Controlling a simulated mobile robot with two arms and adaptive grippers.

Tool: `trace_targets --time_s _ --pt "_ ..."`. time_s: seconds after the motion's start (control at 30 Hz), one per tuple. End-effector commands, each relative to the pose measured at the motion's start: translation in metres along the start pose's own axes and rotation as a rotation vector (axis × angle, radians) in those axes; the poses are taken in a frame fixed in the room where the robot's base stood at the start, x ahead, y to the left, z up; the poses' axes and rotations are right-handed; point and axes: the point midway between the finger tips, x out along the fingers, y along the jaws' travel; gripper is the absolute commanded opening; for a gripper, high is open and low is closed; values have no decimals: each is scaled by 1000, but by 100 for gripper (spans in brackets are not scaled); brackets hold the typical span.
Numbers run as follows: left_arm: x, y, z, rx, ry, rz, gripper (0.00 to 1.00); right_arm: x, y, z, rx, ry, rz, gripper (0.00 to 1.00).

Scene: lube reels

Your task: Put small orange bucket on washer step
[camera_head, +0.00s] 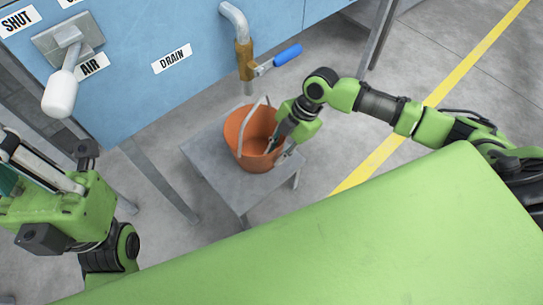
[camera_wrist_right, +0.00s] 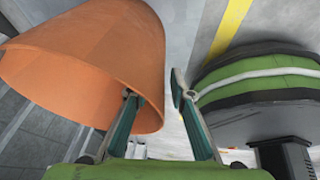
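The small orange bucket (camera_head: 240,130) stands upright on the grey step (camera_head: 205,165), below the drain pipe, with its pale handle raised. My right gripper (camera_head: 281,148) is at the bucket's right rim. In the right wrist view the bucket (camera_wrist_right: 85,60) fills the upper left. The right gripper's fingers (camera_wrist_right: 155,94) are apart there. One finger overlaps the bucket and the other is just beyond its edge, and a gap shows between them. My left gripper (camera_head: 35,165) is at the left edge, partly cut off, away from the bucket.
The blue machine (camera_head: 150,60) with AIR and DRAIN labels stands behind the step. A brass drain valve with a blue lever (camera_head: 287,55) hangs above the bucket. A white-handled lever (camera_head: 60,92) juts out at the left. Open floor lies at the right.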

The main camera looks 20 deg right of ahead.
Motion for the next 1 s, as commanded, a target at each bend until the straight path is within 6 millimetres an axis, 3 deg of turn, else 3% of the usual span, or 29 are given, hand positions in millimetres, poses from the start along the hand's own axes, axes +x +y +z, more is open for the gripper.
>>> trace_targets --time_s 0.03,0.2,0.4,1.0 --pt "3 0 -1 -2 -19 -7 0 -18 1 -1 0 -2 1 21" --pt "10 0 -5 -4 -27 -13 0 -52 0 -1 0 -1 0 21" --pt "18 0 -6 -4 -27 -13 0 -75 0 -1 1 0 0 21" --pt "19 0 -6 -4 -27 -13 0 -79 0 0 0 1 0 21"
